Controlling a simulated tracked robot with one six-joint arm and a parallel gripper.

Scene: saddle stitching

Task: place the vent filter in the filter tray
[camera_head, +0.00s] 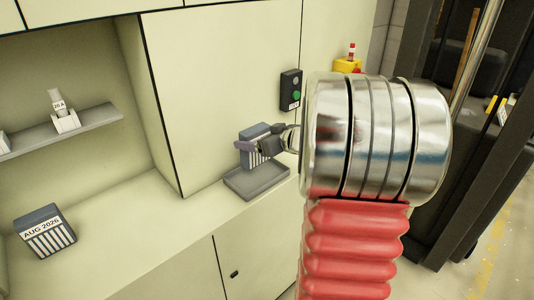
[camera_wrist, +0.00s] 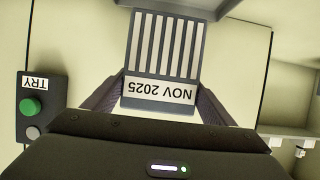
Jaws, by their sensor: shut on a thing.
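The vent filter (camera_wrist: 161,58) is a dark blue-grey block with white slats and a label reading "NOV 2025", upside down in the wrist view. My gripper (camera_wrist: 152,97) is shut on it, one finger on each side. In the head view the same filter (camera_head: 257,131) is partly hidden by my gripper (camera_head: 262,146). It appears just above the grey filter tray (camera_head: 262,193), a shallow rimmed tray on the counter. I cannot tell whether the filter touches the tray.
Another filter labelled "AUG 2026" (camera_head: 45,231) stands on the counter at left. A grey shelf (camera_head: 95,127) holds a white holder with a "20 A" part (camera_head: 62,112). A black button box (camera_head: 291,90) with a green button is on the wall panel. The counter between filter and tray is clear.

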